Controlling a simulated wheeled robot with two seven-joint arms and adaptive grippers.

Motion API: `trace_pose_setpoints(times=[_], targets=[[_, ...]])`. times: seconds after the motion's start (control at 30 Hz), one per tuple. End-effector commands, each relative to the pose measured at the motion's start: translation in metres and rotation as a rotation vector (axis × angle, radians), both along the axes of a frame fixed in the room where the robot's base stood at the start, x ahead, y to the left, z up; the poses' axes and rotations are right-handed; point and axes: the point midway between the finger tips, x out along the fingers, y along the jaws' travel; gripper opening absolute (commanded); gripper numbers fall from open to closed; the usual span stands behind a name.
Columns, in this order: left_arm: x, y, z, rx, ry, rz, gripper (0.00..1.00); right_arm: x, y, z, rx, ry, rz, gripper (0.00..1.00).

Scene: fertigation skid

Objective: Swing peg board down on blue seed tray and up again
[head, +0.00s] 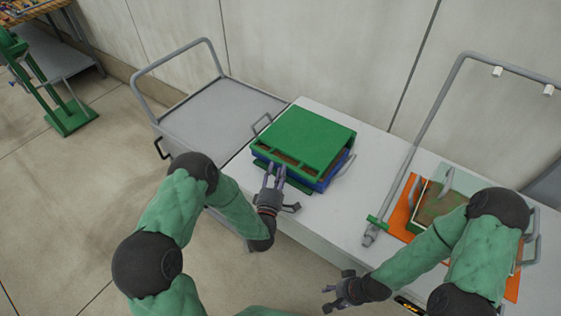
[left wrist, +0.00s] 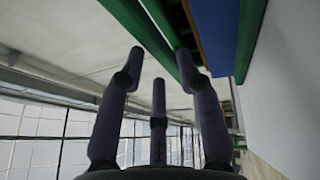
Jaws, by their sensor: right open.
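A green board (head: 312,138), which I take to be the peg board, lies roughly level over the blue seed tray (head: 338,171) on the white table. Brown strips show along its front edge. Whether pegs touch the tray contents is hidden. My left gripper (head: 274,178) is open at the front left edge of this stack, its long fingers pointing at it and its third finger spread away. In the left wrist view its fingers (left wrist: 159,62) are apart beside green edges (left wrist: 158,35) and the blue side (left wrist: 213,35), with nothing clearly between them. My right gripper (head: 332,295) is open and empty, low at the table's front.
A grey cart (head: 222,112) stands left of the table. On the right, an orange mat (head: 401,213) holds another framed tray with brown contents, partly hidden by my right arm. A tall grey tube frame (head: 432,110) stands beside it.

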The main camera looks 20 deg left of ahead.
Motion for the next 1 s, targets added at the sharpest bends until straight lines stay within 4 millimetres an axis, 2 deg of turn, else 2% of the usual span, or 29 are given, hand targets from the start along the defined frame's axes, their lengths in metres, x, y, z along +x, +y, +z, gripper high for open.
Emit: trace_pose_setpoints(times=[0.1,0.3,0.67,0.73,0.8,1.0], targets=[[0.019,0.001,0.003,0.0,-0.002,0.0,0.35,0.0,0.0,-0.004,0.0,0.0,0.0,0.49],[0.038,0.002,0.007,0.0,0.0,0.0,0.35,0.0,0.0,-0.006,0.0,0.0,0.0,0.49],[0.043,0.002,0.008,0.0,0.001,0.0,0.35,0.0,0.0,-0.006,0.0,0.0,0.0,0.49],[0.043,0.002,0.008,0.0,0.001,0.0,0.21,0.0,0.0,-0.006,0.0,0.0,0.0,0.49],[0.042,0.002,0.008,0.0,0.001,0.0,0.01,0.0,0.0,-0.006,0.0,0.0,0.0,0.49],[0.042,0.002,0.008,0.0,0.002,0.0,0.0,0.0,0.0,-0.006,0.0,0.0,0.0,0.49]])
